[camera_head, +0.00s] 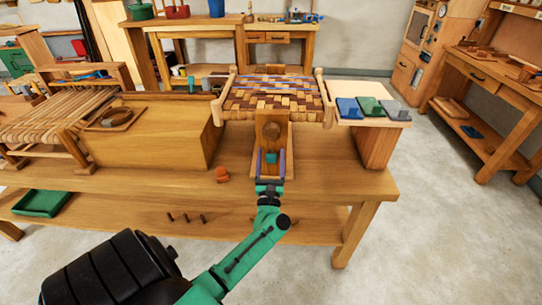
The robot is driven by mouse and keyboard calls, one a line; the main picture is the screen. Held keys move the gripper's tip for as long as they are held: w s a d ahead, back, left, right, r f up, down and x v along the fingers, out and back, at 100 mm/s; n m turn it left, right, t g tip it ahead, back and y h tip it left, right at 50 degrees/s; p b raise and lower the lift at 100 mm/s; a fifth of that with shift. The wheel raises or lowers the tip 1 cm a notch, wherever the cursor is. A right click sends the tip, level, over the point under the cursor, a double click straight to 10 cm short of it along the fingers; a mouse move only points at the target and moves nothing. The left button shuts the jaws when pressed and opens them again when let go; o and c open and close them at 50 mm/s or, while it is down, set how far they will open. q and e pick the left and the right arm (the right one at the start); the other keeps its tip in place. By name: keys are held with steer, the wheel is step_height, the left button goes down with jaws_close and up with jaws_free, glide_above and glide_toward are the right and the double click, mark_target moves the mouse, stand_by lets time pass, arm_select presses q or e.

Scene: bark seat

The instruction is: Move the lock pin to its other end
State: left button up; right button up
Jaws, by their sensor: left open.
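My left gripper (271,167) reaches in over the front edge of the workbench. Its two purple fingers stand apart, open, over an upright wooden fixture (256,140). A small teal block (271,157) shows between the fingers; I cannot tell whether they touch it or whether it is the lock pin. A round brown wooden part (272,131) sits on the fixture just beyond the fingers. Behind it is the woven bark seat (275,96) in its wooden frame. No lock pin can be made out for certain at this size. My right gripper is not in view.
The workbench (330,185) is clear to the right of the fixture. A small orange object (221,174) lies left of it. A large wooden box (150,135) stands farther left. Blue, green and grey pieces (370,106) rest on a light board at the right.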

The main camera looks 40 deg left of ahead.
arm_select(q)
jaws_close()
stand_by(1.4)
